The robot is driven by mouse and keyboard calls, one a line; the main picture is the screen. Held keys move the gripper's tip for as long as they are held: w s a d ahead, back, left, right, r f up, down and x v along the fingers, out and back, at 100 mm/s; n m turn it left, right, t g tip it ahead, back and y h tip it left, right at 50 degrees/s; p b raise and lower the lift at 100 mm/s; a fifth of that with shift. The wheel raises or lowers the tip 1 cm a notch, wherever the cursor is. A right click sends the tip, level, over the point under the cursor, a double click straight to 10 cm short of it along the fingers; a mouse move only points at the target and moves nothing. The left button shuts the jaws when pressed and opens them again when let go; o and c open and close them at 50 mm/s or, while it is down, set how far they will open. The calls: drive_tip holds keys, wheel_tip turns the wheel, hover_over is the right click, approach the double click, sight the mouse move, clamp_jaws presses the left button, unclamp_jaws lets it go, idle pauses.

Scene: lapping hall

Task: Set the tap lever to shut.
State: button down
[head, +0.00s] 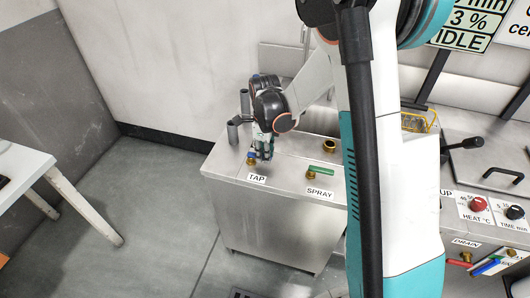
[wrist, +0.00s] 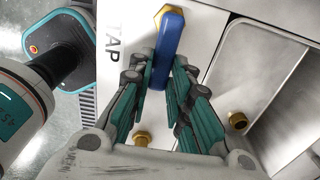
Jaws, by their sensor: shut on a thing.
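The tap lever (wrist: 168,45) is a blue bar on a brass fitting, beside the TAP label (wrist: 112,42) on the steel counter. In the wrist view its brass end is at the top and the bar runs down between my fingers. My gripper (wrist: 163,68) is shut on the blue lever, one finger on each side. In the head view my gripper (head: 263,153) reaches down to the counter top just behind the TAP label (head: 257,178). Only a little blue of the lever (head: 250,156) shows there; my fingers hide the rest.
The green SPRAY lever (head: 321,170) stands to the right on the same counter (head: 270,230). A brass fitting (head: 329,146) is behind it. A sink basin (wrist: 270,70) lies right of the lever in the wrist view. A white table (head: 25,165) stands at the left, with open floor between.

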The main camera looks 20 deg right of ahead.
drive_tip(key=c, duration=1.5)
unclamp_jaws()
wheel_tip(320, 180, up, 12)
